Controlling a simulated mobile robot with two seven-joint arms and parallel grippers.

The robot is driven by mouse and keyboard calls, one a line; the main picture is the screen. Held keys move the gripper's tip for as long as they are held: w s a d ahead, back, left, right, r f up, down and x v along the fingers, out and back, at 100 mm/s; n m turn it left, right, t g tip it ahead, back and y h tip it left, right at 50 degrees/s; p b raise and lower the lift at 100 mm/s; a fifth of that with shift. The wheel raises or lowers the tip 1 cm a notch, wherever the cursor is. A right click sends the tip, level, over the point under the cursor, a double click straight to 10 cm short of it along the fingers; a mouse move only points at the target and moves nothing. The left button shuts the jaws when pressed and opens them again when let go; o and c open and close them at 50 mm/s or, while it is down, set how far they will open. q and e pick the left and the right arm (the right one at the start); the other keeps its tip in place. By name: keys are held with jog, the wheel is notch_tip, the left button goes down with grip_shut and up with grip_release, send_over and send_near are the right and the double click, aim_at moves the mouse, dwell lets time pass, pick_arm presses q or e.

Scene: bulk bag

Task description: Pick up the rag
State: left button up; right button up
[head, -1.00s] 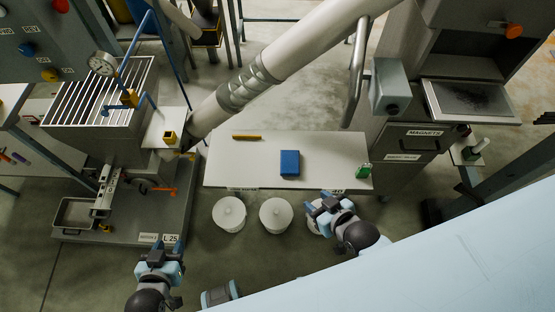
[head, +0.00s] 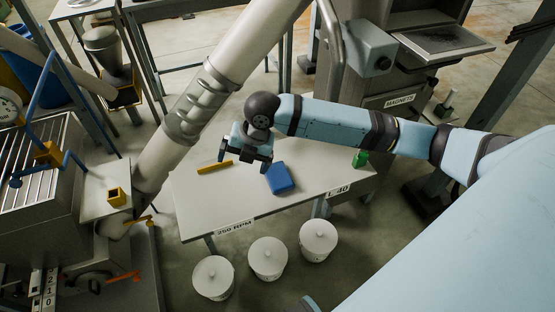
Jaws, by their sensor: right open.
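A blue folded block-like thing (head: 281,179), which I take for the rag, lies on the white table (head: 205,212). My right gripper (head: 246,167) is open and empty. It hangs over the table with its fingers pointing down, just left of and behind the rag in the picture. I cannot tell how high it is above the table top. My left gripper is out of the picture.
A yellow bar (head: 214,167) lies left of my right gripper, and a green item (head: 360,158) stands at the table's right end. A thick grey pipe (head: 190,115) slants down close to the table's left. Lidded white tubs (head: 268,258) stand on the floor in front.

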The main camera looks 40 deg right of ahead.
jog(key=d+r+n+g+h+b, duration=0.25)
jog(key=d+n+b, duration=0.25)
jog(key=d, duration=0.4)
jog(key=b, duration=0.2)
send_over(276, 171)
jog(key=shift+h, duration=0.35)
notch_tip(276, 171, down, 8)
jog(key=shift+a+r, duration=0.15)
jog(key=shift+f, duration=0.9)
jog(key=f, duration=0.1)
jog(key=f+b, duration=0.2)
jog(key=shift+d+f, duration=0.25)
jog(key=shift+f, duration=0.45)
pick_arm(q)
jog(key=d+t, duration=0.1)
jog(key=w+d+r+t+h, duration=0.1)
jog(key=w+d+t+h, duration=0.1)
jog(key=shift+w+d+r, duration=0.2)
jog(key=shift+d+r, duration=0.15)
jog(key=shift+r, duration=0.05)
pick_arm(e)
jog(key=c, duration=1)
